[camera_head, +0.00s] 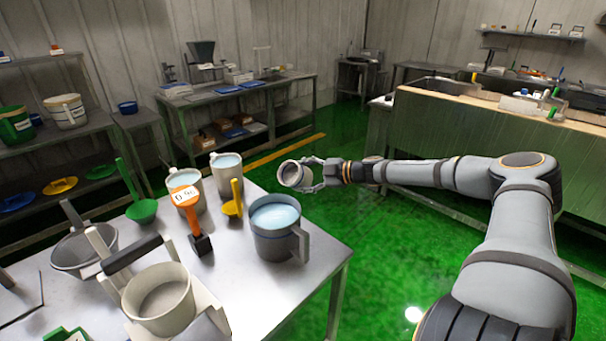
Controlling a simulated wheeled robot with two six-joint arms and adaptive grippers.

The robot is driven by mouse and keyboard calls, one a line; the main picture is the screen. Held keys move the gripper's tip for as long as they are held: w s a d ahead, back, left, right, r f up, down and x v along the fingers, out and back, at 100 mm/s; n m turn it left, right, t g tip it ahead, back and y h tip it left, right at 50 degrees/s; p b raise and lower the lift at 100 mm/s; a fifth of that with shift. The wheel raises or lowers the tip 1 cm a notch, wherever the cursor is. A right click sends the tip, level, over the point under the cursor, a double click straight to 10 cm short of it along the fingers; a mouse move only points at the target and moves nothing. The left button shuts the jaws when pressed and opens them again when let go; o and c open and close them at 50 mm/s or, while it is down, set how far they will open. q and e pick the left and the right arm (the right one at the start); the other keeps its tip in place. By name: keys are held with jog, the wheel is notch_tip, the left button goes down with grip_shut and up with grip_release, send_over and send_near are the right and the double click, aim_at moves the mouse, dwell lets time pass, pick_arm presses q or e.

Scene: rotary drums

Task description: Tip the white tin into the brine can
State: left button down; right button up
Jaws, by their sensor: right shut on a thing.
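My right gripper (312,174) is shut on the white tin (289,174), a small off-white cup. It holds the tin tilted on its side, open mouth turned toward the left and the camera; its contents cannot be made out. The tin appears beyond the table's back right corner, apart from the cans. A large grey can (275,238) with a side handle and pale blue liquid stands upright near that corner. Two paler cans with blue liquid, one at the back (226,172) and one left of it (187,190), stand behind. No label shows which is the brine can. My left gripper is out of view.
Green floor lies right of the table; a long counter (480,130) stands behind my right arm.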

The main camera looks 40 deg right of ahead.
aim_at(298, 177)
jog(key=shift+a+n+h+p, duration=0.25)
jog(key=shift+n+h+p, duration=0.45)
jog(key=shift+n+p, duration=0.4)
jog(key=shift+a+f+n+h+p, duration=0.25)
jog(key=shift+n+h+p, duration=0.15)
jog(key=shift+h, duration=0.1)
jog(key=shift+a+r+n+h+p, duration=0.2)
jog(key=shift+a+n+h+p, duration=0.1)
jog(key=shift+n+h+p, duration=0.25)
jog(key=shift+s+a+r+n+h+p, duration=0.1)
jog(key=shift+a+r+n+h+p, duration=0.2)
jog(key=shift+n, duration=0.15)
jog(key=shift+a+r+n+h, duration=0.2)
jog(key=shift+a+n+h, duration=0.1)
jog(key=shift+n, duration=0.1)
jog(key=shift+s+a+r+n+h, duration=0.1)
jog(key=shift+a+n+h, duration=0.15)
jog(key=shift+n+h, duration=0.15)
jog(key=shift+a+r+n+h, duration=0.15)
jog(key=shift+a+n+h, duration=0.1)
jog(key=shift+a+n, duration=0.15)
jog(key=shift+s+a+r+n+t+h+b, duration=0.15)
jog(key=shift+a+n+t+h+b, duration=0.25)
jog(key=shift+n+b, duration=0.3)
jog(key=shift+a, duration=0.15)
